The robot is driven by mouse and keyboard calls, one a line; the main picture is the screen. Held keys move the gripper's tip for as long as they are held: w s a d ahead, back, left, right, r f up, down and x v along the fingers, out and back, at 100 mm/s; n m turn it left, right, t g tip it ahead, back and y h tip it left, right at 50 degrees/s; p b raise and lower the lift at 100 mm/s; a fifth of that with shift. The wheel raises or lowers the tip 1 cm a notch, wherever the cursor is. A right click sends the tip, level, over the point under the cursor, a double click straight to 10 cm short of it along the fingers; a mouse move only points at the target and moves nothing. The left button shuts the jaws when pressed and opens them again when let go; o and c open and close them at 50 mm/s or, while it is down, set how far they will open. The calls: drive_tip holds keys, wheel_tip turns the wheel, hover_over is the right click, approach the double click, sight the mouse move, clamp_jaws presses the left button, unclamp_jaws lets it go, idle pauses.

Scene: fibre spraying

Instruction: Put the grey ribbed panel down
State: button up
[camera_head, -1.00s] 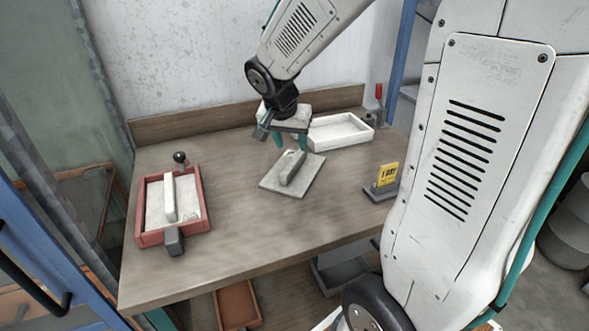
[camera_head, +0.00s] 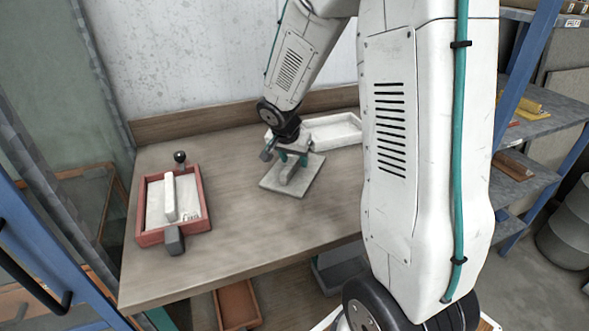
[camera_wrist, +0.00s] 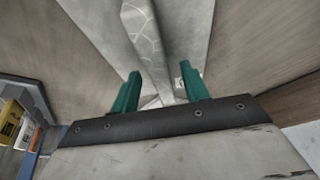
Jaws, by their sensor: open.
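The grey ribbed panel (camera_head: 310,174) lies flat on the wooden workbench (camera_head: 235,235), towards the back. Its raised rib (camera_head: 288,173) runs along its middle. My gripper (camera_head: 291,158) is low over the panel, with its green fingers open. In the wrist view, the two fingertips of my gripper (camera_wrist: 160,76) stand one on each side of the rib (camera_wrist: 147,35), with visible gaps. The panel's flat face (camera_wrist: 190,25) shows beside the rib. Whether the fingertips touch the panel's face, I cannot tell.
A red-framed tray (camera_head: 150,237) holding a pale ribbed piece (camera_head: 170,197) sits at the left of the bench. A white tray (camera_head: 335,121) stands behind the panel, partly hidden by my arm. Shelves (camera_head: 520,183) stand at the right. The bench's front middle is clear.

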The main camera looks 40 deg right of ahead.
clamp_jaws()
drive_tip(key=shift+r, duration=0.1)
